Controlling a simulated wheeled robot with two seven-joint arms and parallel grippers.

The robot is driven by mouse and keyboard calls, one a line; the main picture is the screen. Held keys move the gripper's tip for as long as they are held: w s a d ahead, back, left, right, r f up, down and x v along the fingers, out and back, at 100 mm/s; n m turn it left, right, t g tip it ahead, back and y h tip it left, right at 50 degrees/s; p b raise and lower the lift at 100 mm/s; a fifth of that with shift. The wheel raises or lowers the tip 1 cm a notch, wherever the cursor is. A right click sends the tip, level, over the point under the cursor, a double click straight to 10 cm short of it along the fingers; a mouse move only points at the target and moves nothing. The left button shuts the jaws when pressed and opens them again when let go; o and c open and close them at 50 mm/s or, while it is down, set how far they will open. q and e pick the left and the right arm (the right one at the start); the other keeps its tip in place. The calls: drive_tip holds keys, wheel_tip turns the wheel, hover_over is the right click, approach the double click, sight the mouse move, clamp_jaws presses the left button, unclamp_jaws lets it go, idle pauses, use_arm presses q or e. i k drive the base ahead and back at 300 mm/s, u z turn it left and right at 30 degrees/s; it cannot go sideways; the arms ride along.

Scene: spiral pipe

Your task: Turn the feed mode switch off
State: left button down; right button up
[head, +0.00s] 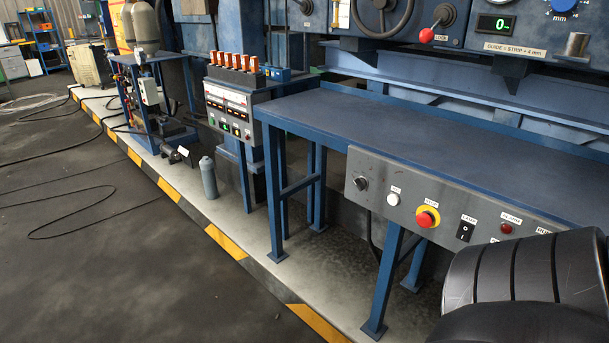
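A grey control panel (450,192) is fixed to the front of the blue table. On it, from left to right, are a black rotary knob (361,183), a white push button (393,199), a red stop button on a yellow ring (427,217), a black rocker switch (466,229) and a red lamp or button (506,228). The small labels are too blurred to read surely, so I cannot tell which control is the feed mode switch. The panel's right end is hidden by a large dark rounded shape. Neither of my grippers is in view.
The blue table (410,130) is bare. Behind it stands a machine with a red-knobbed lever (427,35) and a green display (495,24). A grey bottle (208,177) stands on the yellow-striped platform. Open dark floor (120,265) lies at left; cables cross it.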

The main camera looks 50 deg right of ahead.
sight(360, 184)
drive_tip(key=i, duration=2.75)
drive_tip(key=z, duration=3.15)
